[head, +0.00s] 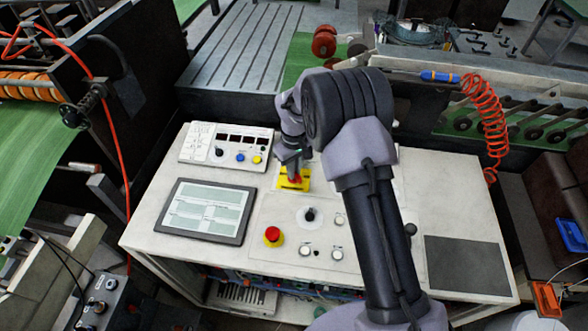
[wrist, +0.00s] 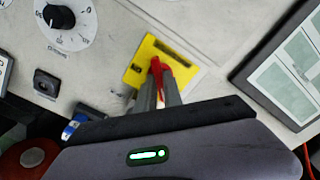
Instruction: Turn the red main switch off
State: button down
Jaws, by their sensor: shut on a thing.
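The red main switch (wrist: 156,67) sits on a yellow plate (wrist: 148,50) on the white console top. In the head view the yellow plate (head: 293,184) is in the middle of the console, with a little of the red handle (head: 294,178) showing under my gripper (head: 291,162). In the wrist view my gripper (wrist: 159,85) is shut on the red handle, one finger on each side. The handle stands at a slight slant to the plate in that view. Its lower part is hidden between the fingers, and the plate's markings are too small to read.
A tablet-like screen (head: 206,210) lies to the left. A red emergency button (head: 272,236) and a black knob (head: 309,215) stand nearby, and the black dial (wrist: 58,17) also shows in the wrist view. A panel with buttons (head: 227,147) is behind. The console's right side is mostly clear.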

jog(key=shift+w+r, duration=0.1)
jog(key=c, duration=1.5)
grip_release()
notch_tip(320, 180, up, 17)
jog(key=p, duration=0.3)
jog(key=shift+r, duration=0.15)
